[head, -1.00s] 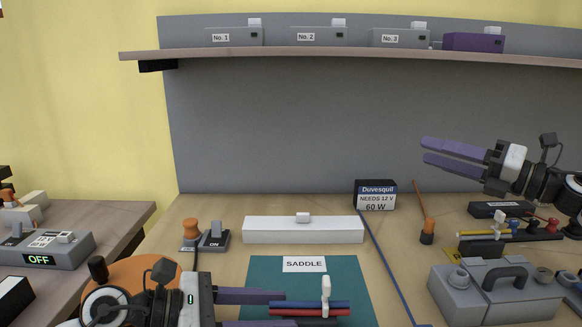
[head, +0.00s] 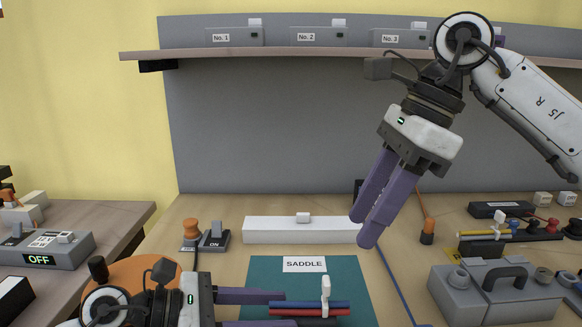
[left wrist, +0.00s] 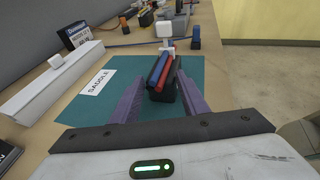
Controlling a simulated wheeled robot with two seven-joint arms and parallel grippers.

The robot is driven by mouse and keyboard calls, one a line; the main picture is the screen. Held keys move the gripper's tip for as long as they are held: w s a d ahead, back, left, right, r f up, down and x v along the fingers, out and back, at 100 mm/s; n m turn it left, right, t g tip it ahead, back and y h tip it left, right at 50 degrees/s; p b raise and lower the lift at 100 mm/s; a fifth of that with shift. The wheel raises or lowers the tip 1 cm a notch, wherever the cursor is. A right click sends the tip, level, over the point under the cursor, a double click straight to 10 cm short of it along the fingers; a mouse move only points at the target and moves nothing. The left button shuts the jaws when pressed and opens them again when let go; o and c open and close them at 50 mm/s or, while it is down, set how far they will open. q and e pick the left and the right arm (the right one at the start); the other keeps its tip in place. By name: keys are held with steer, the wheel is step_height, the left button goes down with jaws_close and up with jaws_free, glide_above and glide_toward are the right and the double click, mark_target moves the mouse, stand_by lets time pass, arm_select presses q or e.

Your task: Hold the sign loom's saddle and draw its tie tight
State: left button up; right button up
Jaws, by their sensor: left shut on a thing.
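The saddle (left wrist: 163,92) is a small dark block on the teal mat (head: 262,272), by the SADDLE label (head: 304,264). A blue lead (head: 312,304) and a red lead (head: 312,312) lie across it, with a dark one beside them. The white tie (head: 326,290) stands up at the leads; its head also shows in the left wrist view (left wrist: 166,54). My left gripper (head: 290,310) is shut on the saddle, one purple finger on each side. My right gripper (head: 362,230) is empty, its fingers slightly apart, pointing down and left above the table behind the mat.
A long white bar (head: 270,230) lies behind the mat. A grey toolbox (head: 495,290) stands at right, with a blue cable (head: 390,262) running between it and the mat. A switch (head: 214,235) stands at left. A shelf (head: 300,54) with boxes hangs at the back.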

mark_target(328, 281)
steer(key=x, duration=1.1)
steer(key=shift+a+f, duration=0.15)
steer(key=shift+f, duration=0.1)
jaws_close()
